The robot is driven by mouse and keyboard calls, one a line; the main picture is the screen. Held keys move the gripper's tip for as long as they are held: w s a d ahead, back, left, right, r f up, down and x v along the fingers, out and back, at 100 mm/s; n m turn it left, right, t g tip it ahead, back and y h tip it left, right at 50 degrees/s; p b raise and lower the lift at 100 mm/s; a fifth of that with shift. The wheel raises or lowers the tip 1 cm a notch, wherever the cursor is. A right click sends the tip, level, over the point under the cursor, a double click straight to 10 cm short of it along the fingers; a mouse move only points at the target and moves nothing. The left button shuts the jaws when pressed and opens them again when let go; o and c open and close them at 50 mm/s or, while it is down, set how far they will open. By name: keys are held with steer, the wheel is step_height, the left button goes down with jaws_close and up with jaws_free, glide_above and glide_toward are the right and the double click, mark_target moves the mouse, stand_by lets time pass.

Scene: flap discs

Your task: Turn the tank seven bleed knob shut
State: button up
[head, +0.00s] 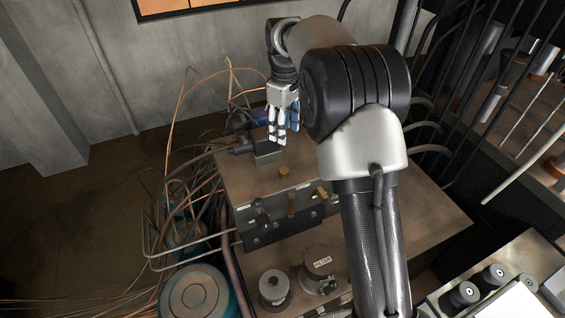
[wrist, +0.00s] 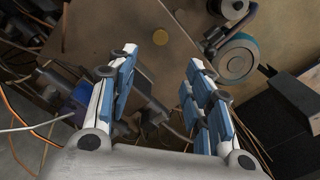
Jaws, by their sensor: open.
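A small round brass knob (head: 284,172) stands on the brown top of a cabinet (head: 235,172) in the head view. In the wrist view a brass-yellow disc (wrist: 160,38), seemingly the same knob, lies just beyond the gap between my fingers. I see no tank seven label, so I cannot tell whether this is the bleed knob. My gripper (head: 281,138) is open and empty, above and behind the knob in the head view. In the wrist view my gripper (wrist: 162,60) has its fingers spread, with nothing between the tips.
Another brass fitting (head: 321,193) and dark valve parts (head: 262,222) are on the cabinet's front. A black fitting (head: 266,152) stands close below my fingers. A FILTER canister (head: 319,261) and a blue-rimmed tank (head: 197,293) stand in front. Loose cables crowd the left.

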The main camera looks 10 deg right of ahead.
mark_target(284, 170)
step_height(284, 170, down, 17)
steer(key=shift+r, duration=0.1)
stand_by(0.3)
steer(key=c, duration=1.1)
